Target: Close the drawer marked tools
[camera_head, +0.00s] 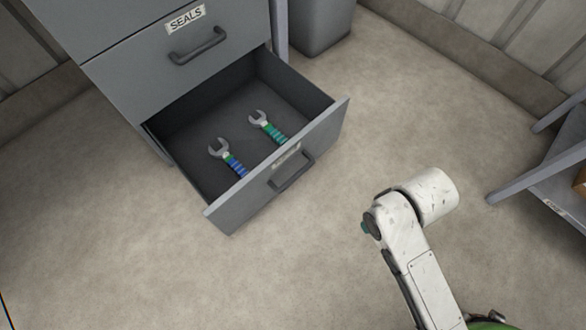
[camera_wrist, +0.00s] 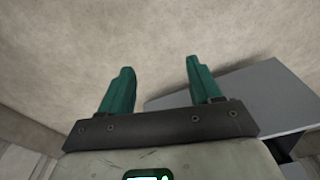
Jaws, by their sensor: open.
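The bottom drawer (camera_head: 248,202) of a grey cabinet stands pulled out in the head view. Its front label (camera_head: 286,156) is too faint to read. A dark bar handle (camera_head: 292,172) is on the drawer front. Inside lie a wrench with a blue grip (camera_head: 233,163) and a wrench with a green grip (camera_head: 268,128). My white arm is at the lower right, apart from the drawer; my gripper's fingers are not clearly seen there. In the wrist view my gripper (camera_wrist: 159,68) is open, with nothing between its teal fingers.
The closed drawer marked SEALS (camera_head: 190,60) is above the open one. A grey bin (camera_head: 322,25) stands behind, right of the cabinet. A grey shelf unit (camera_head: 550,170) stands at the right edge. Bare floor lies around the drawer front. A grey surface (camera_wrist: 265,90) shows right in the wrist view.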

